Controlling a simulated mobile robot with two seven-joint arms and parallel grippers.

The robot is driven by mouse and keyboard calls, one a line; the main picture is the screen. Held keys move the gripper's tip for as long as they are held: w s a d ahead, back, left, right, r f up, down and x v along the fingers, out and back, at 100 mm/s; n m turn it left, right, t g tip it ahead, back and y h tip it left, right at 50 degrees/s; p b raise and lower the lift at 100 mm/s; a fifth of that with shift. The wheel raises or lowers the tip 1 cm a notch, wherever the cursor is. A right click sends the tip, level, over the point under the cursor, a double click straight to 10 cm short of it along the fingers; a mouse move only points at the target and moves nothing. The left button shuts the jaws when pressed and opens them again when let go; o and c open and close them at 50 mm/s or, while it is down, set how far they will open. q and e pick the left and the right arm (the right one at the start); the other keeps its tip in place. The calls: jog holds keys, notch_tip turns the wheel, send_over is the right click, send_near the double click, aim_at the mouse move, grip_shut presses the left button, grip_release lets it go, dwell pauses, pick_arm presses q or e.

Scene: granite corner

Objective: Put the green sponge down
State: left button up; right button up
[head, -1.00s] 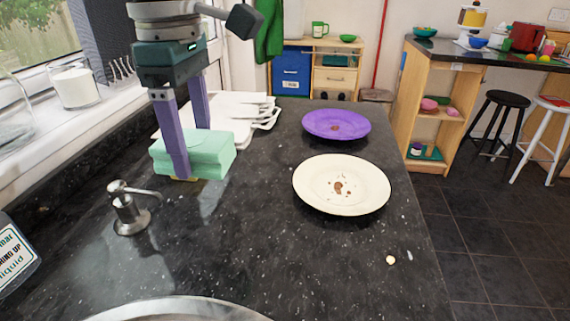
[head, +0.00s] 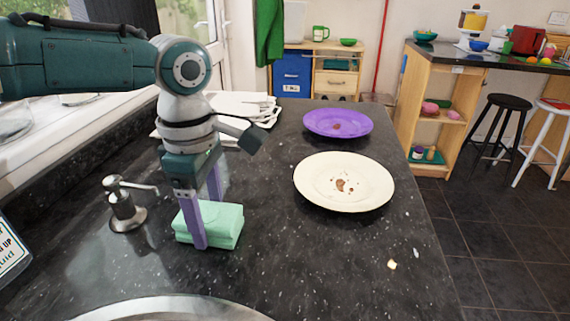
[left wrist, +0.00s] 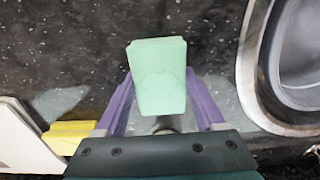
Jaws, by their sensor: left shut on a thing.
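The green sponge (head: 222,226) is a pale mint block in the head view, low over the dark counter between the sink and the plates. My left gripper (head: 208,226) comes down from above with purple fingers shut on it. The near finger covers part of its front face, and the far fingertip is hidden behind it. In the left wrist view the sponge (left wrist: 157,75) sits between the two fingers. I cannot tell whether its underside touches the counter. My right gripper is not in view.
A soap dispenser (head: 124,206) stands left of the sponge. A cream plate (head: 343,198) with crumbs and a purple plate (head: 338,123) lie to the right. White dishes (head: 240,105) are behind. The sink rim (head: 175,303) is in front. Counter between sponge and cream plate is clear.

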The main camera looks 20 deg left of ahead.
pick_arm(q)
jog(key=shift+f, duration=0.1)
jog(key=o, duration=1.3)
